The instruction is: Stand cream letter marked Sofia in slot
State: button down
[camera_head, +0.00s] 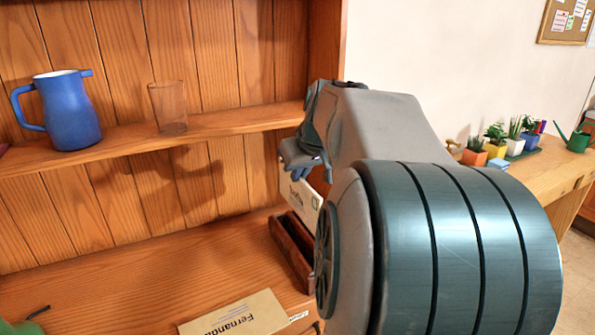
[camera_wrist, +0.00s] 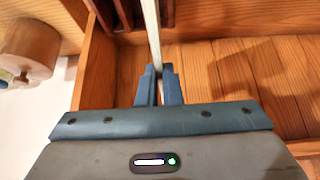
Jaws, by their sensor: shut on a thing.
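The cream letter (camera_head: 299,196) hangs upright below my gripper (camera_head: 303,160) in the head view, its dark lettering only partly readable as Sofia. In the wrist view my gripper (camera_wrist: 158,78) is shut on it, and the letter (camera_wrist: 152,32) shows edge-on as a thin pale strip. The dark brown wooden letter rack (camera_head: 289,246) stands on the lower surface just below the letter, partly hidden by my arm. The rack's dark dividers (camera_wrist: 124,14) show beside the letter in the wrist view. I cannot tell whether its lower edge is inside a slot.
A cream envelope marked Fernanda (camera_head: 235,316) lies in front. A blue jug (camera_head: 68,112) and a clear brownish glass (camera_head: 168,107) stand on the upper shelf (camera_head: 220,121). Potted plants (camera_head: 497,140) stand on the right. The lower surface left of the rack is mostly clear.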

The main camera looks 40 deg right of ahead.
aim_at(300, 216)
jog(key=shift+s+r, duration=0.1)
jog(key=shift+r, duration=0.1)
notch_tip(300, 216, down, 12)
jog(key=b, duration=1)
jog(key=shift+f+b, duration=0.1)
jog(key=shift+b, duration=0.25)
jog(key=c, duration=1.5)
grip_release()
jog(key=p+v, duration=0.2)
jog(key=v, duration=1.2)
jog(key=shift+d, duration=0.1)
jog(key=shift+f, duration=0.1)
